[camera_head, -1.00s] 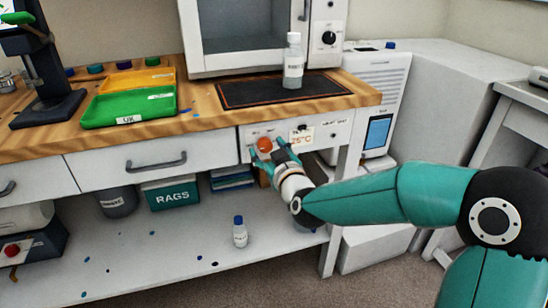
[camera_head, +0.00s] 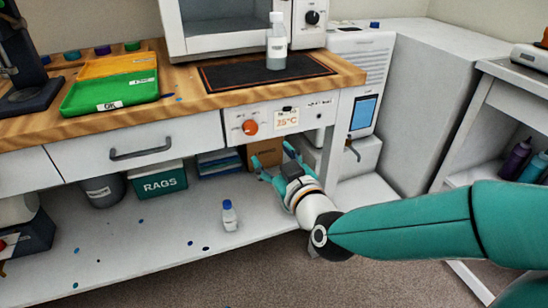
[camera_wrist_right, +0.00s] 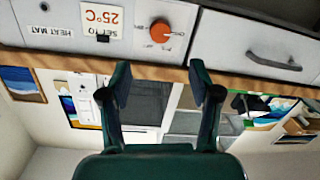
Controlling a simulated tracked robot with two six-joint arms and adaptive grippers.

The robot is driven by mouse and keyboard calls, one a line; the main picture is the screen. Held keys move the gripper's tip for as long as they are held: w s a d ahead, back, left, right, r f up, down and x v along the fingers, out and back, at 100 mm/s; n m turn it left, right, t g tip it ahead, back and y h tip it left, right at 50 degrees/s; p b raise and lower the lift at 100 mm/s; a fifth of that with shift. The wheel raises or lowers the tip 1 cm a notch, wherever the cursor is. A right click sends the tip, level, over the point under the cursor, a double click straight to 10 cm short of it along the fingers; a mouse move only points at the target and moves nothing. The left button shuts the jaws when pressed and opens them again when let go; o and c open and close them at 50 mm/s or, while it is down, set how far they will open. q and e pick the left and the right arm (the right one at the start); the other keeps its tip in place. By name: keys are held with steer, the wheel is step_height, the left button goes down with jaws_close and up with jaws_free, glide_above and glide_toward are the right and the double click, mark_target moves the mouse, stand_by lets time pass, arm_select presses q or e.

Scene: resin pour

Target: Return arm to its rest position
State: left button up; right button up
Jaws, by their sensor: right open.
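My right gripper (camera_head: 275,164) is open and empty, in front of the bench below the control panel. Its teal fingers also show spread apart in the right wrist view (camera_wrist_right: 160,82), with nothing between them. The orange knob (camera_head: 250,128) is on the panel, up and left of the gripper and apart from it; the upside-down wrist view shows it too (camera_wrist_right: 160,31). A 25°C label (camera_head: 287,119) is beside the knob. My teal right arm comes in from the right. My left gripper is not in view.
A bottle (camera_head: 276,42) stands on the dark heat mat (camera_head: 222,76) on the wooden bench, near green (camera_head: 84,97) and orange trays. A small blue-capped bottle (camera_head: 229,216), a RAGS box (camera_head: 160,182) and a cardboard box are on the lower shelf. A bench leg (camera_head: 325,175) stands right behind the gripper.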

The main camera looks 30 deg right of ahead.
steer(key=shift+d, duration=0.1)
steer(key=s+a+f+n+g+y, duration=0.1)
steer(key=a+f+g, duration=0.25)
steer(key=f, duration=1.15)
steer(key=s+a+f+g+y, duration=0.15)
steer(key=f+g, duration=0.25)
steer(key=f, duration=1.1)
steer(key=s+a+f+m+g+y, duration=0.2)
steer(key=s+a+f+g, duration=0.25)
steer(key=s+f, duration=0.35)
steer(key=s+a+f+m+g+y, duration=0.2)
steer(key=s+a+f+g, duration=0.2)
steer(key=s+a+f, duration=0.4)
step_height(320, 180, up, 32)
steer(key=d+p, duration=0.2)
steer(key=p, duration=2.9)
steer(key=shift+s+d, duration=0.3)
steer(key=shift+s, duration=0.05)
